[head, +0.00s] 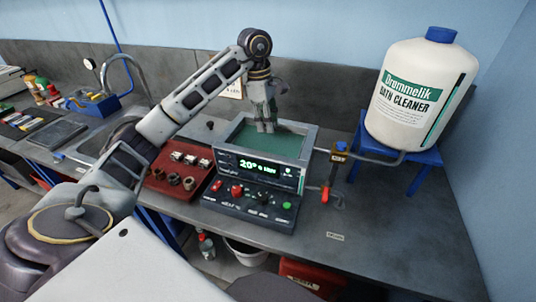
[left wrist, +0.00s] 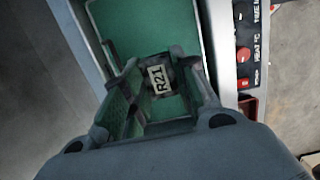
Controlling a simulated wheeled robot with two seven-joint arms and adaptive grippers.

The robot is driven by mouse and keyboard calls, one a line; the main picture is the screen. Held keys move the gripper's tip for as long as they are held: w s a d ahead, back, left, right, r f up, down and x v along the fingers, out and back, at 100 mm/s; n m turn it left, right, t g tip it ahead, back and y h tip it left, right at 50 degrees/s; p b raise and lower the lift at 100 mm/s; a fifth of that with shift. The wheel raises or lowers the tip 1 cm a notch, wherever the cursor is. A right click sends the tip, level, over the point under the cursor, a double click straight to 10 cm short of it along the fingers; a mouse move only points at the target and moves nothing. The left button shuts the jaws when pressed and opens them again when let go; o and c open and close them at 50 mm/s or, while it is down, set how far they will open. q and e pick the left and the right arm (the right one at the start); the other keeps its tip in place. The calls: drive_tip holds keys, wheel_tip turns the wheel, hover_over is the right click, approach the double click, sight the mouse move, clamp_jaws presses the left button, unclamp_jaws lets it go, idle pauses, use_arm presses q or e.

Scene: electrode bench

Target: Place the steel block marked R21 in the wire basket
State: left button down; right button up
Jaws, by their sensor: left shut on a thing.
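My left gripper (head: 266,126) reaches down over the open bath (head: 311,139), whose inside looks green. In the left wrist view my left gripper (left wrist: 157,85) is shut on the steel block marked R21 (left wrist: 158,79), with its label facing the camera between the fingers. Green shows around and beyond the block in that view. In the head view the block is hidden by or blends with the fingers. I cannot make out the wire basket's mesh apart from the green bath inside. How high the block is above the bath floor is unclear. My right gripper is out of view.
A red tray (head: 157,184) with several small metal parts stands left of the bath. The control panel (head: 250,207) is in front. A large white bath cleaner jug (head: 416,90) stands on a blue stand (head: 428,157) at right. The front right bench is mostly clear.

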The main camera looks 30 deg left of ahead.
sight(267, 146)
use_arm(q)
drive_tip(key=shift+f, duration=0.6)
wheel_tip(267, 146, down, 3)
drive_tip(key=shift+r, duration=0.15)
drive_tip(key=shift+f, duration=0.9)
drive_tip(key=shift+f+p, duration=0.3)
drive_tip(key=shift+f, duration=1.8)
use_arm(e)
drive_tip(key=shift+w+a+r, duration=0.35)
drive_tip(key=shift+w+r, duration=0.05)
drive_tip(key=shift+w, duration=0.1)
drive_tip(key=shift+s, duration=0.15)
